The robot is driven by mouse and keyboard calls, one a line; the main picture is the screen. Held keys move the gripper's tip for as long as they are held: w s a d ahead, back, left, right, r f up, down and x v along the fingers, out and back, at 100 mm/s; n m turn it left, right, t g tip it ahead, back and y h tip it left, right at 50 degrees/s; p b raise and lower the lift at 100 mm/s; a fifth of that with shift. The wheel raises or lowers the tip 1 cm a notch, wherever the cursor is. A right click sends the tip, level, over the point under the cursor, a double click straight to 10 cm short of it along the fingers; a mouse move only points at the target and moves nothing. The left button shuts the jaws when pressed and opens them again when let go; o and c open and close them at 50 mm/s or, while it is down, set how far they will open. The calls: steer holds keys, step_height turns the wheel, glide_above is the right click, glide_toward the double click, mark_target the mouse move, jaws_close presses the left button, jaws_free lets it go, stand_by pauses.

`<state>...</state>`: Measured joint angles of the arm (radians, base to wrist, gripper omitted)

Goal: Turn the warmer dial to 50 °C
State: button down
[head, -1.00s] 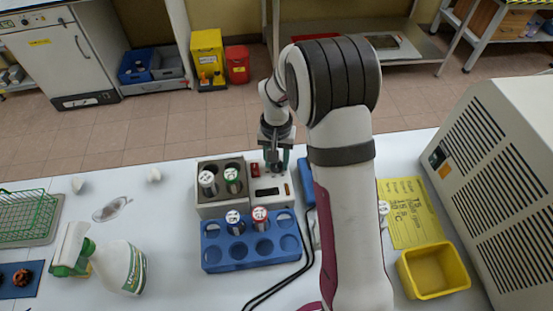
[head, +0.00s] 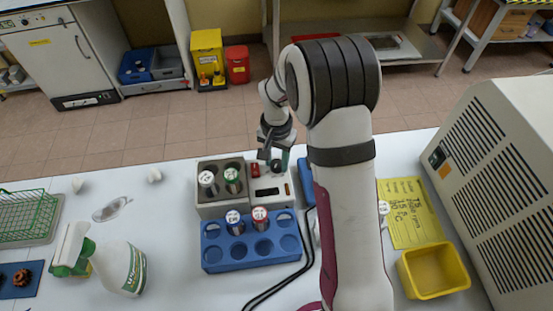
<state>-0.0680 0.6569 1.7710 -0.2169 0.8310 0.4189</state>
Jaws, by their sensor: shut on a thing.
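The warmer (head: 224,208) is a grey and white block unit on the bench. Two capped vials, one white-topped (head: 207,180) and one green-topped (head: 232,178), stand in its wells. Its white control panel (head: 284,199) carries a small dark display (head: 267,191) and a red switch (head: 255,170). My gripper (head: 276,167) points down at the back of this panel and is shut on the dark dial (head: 277,166). The fingers partly hide the dial, and its marks and the display reading are too small to read.
A blue rack (head: 214,257) with two vials stands in front of the warmer. Black cables run beside it. A yellow note (head: 405,225), a yellow tray (head: 436,270) and a large vented machine (head: 500,170) are at right.

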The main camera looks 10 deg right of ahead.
mark_target(277, 163)
steer(key=shift+c, duration=2.3)
jaws_free()
steer(key=shift+r, duration=0.15)
step_height(277, 163, up, 16)
steer(key=shift+f, duration=0.2)
steer(key=s+n+y, duration=0.1)
steer(key=s, duration=2.7)
steer(key=shift+s+a+f+y, duration=0.15)
steer(key=shift+s+a+y, duration=0.05)
steer(key=shift+a+y, duration=0.2)
